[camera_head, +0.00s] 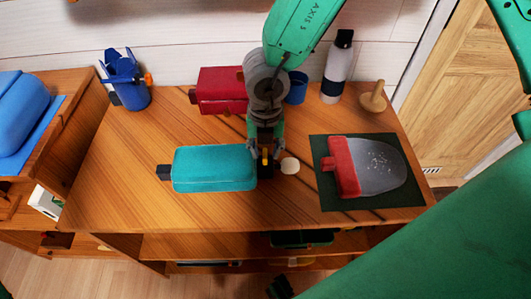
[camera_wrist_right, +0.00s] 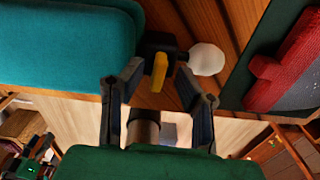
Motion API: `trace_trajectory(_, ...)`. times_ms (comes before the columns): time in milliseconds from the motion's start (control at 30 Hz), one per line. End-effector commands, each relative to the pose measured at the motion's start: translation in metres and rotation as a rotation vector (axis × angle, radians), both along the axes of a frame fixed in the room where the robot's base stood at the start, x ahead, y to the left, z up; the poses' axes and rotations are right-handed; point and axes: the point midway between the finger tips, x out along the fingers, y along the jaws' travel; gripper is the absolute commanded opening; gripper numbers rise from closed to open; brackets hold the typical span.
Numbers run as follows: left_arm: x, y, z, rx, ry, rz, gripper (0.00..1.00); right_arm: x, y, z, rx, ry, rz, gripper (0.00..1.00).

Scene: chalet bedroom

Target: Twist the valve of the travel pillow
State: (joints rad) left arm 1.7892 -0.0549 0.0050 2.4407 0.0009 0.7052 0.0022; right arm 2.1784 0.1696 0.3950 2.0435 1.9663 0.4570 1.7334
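The teal pillow (camera_head: 213,168) lies flat on the wooden table. A black valve with a yellow lever (camera_wrist_right: 159,72) is at its right end, with a round whitish cap (camera_wrist_right: 206,59) beside it. My right gripper (camera_head: 265,150) points down over this end. In the wrist view its two fingers (camera_wrist_right: 156,93) are apart, one on each side below the yellow lever, with nothing clearly held between them. Contact with the valve cannot be told. A dark part at the bottom edge of the head view (camera_head: 279,288) seems to be my left gripper, mostly cut off.
A red box-like case (camera_head: 222,90), a blue cup (camera_head: 296,88), a bottle (camera_head: 338,68) and a wooden peg stand (camera_head: 374,97) stand behind. A blue holder (camera_head: 125,80) is at the back left. A red and grey pouch (camera_head: 372,168) lies on a dark mat (camera_head: 325,199). The front left of the table (camera_head: 110,205) is clear.

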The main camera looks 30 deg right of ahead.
Motion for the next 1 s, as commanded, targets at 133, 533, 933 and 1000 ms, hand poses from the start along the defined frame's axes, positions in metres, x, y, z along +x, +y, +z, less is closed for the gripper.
trace_trajectory(133,0.000,0.000,0.001,0.000,0.000,0.000,0.49,0.000,0.000,0.000,0.001,0.000,0.000,0.29)
trace_trajectory(533,0.000,0.000,0.000,0.000,0.000,0.000,0.49,0.000,-0.003,-0.001,0.003,0.001,0.000,0.00)
trace_trajectory(933,0.000,0.000,-0.009,0.000,0.000,0.000,0.49,0.001,-0.003,-0.007,0.002,0.001,-0.110,0.00)
trace_trajectory(1000,0.000,0.000,-0.014,0.000,0.000,0.000,0.49,0.001,-0.003,-0.009,0.003,0.002,-0.174,0.00)
